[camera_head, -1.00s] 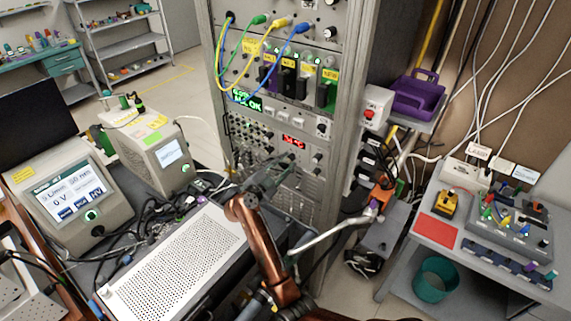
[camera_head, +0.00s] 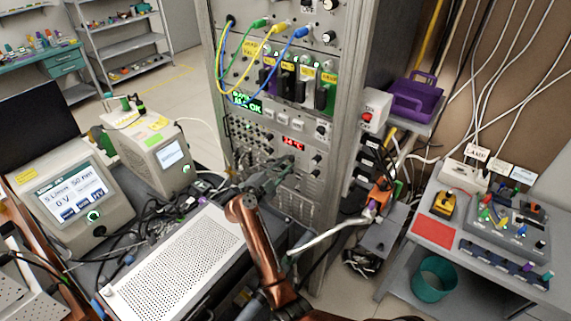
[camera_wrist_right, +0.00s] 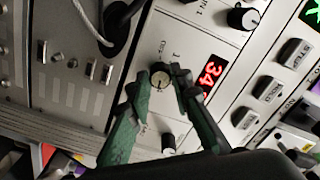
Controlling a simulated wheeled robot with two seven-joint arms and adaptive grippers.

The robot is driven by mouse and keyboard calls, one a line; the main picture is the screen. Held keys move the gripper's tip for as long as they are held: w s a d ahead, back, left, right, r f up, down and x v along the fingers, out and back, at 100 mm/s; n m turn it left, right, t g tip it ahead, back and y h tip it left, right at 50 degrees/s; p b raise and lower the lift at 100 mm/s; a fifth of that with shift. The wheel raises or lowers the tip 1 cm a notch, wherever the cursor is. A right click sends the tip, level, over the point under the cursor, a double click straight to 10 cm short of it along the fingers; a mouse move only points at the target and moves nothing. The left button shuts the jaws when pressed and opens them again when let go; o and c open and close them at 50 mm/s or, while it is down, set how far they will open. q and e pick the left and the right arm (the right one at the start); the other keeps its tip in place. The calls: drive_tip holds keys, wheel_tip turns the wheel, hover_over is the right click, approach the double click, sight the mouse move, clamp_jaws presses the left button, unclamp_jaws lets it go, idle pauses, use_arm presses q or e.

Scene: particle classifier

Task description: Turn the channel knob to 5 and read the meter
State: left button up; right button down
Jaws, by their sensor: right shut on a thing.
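My right gripper (camera_head: 284,166) reaches the front panel of the rack from below. In the right wrist view its green fingers (camera_wrist_right: 161,82) are closed around a small dark round knob (camera_wrist_right: 160,76) with a light top, one finger on each side. Beside the knob, a red digital meter (camera_wrist_right: 211,71) seems to read 34, partly covered at its lower end. The meter also shows in the head view (camera_head: 293,143), too small to read surely. The knob's scale marks are mostly hidden by the fingers. My left gripper is not in view.
Other black knobs (camera_wrist_right: 243,18) and grey push buttons (camera_wrist_right: 269,84) sit close by on the panel. Yellow, green and blue cables (camera_head: 262,45) hang above. A perforated white box (camera_head: 175,260) lies left of my arm. A side table (camera_head: 400,280) stands right.

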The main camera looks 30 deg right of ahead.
drive_tip(key=m, duration=0.2)
drive_tip(key=shift+m+p, duration=0.35)
drive_tip(key=shift+m, duration=1.95)
drive_tip(key=c, duration=1.7)
unclamp_jaws()
drive_tip(key=shift+c, duration=0.2)
